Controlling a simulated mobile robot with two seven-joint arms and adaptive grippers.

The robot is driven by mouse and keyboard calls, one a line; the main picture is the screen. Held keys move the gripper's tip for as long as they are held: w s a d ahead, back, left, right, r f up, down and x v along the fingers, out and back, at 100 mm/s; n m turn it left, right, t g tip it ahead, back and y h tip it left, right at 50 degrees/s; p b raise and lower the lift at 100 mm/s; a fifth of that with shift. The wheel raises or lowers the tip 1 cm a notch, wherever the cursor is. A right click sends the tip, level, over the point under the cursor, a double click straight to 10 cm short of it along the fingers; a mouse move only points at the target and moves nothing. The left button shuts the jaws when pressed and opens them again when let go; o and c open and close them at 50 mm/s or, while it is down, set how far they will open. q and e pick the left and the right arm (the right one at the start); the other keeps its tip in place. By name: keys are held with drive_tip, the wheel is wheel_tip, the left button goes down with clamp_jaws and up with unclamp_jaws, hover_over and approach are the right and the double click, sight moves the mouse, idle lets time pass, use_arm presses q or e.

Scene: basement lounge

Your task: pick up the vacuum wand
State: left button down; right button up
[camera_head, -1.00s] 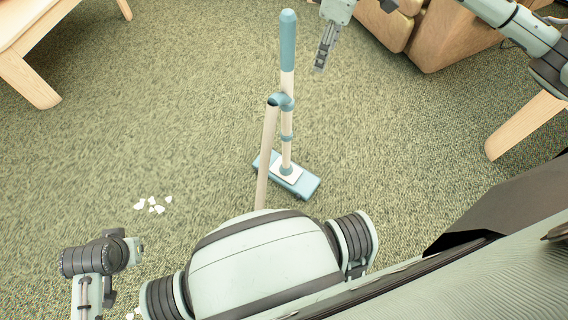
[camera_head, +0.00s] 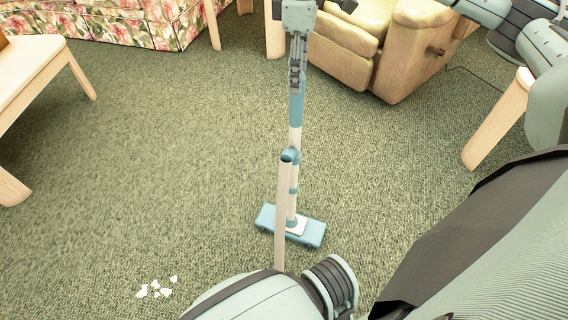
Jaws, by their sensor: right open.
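The vacuum wand (camera_head: 295,138) stands upright on the carpet in the middle of the view. It has a blue handle, a pale tube, a blue joint with a second pale tube running down toward me, and a flat blue floor head (camera_head: 312,234). My right gripper (camera_head: 296,85) is open in front of the upper handle and hides the handle's top. I cannot tell whether its fingers touch the handle. The lower end of the second tube is hidden behind my own body. My left gripper is not in view.
Several small white scraps (camera_head: 156,289) lie on the carpet at the lower left. A tan leather armchair (camera_head: 395,50) stands behind on the right, a floral sofa (camera_head: 120,22) at the back left. A wooden table (camera_head: 25,60) is at left. Carpet around the wand is clear.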

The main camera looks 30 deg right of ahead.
sight(297, 97)
drive_tip(key=f, duration=0.4)
drive_tip(key=f+b, duration=0.1)
drive_tip(key=f, duration=0.1)
drive_tip(key=shift+w+d+f, duration=0.25)
drive_tip(key=shift+f, duration=0.6)
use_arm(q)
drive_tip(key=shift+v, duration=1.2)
use_arm(e)
drive_tip(key=shift+c, duration=0.5)
drive_tip(key=c, duration=0.7)
clamp_jaws()
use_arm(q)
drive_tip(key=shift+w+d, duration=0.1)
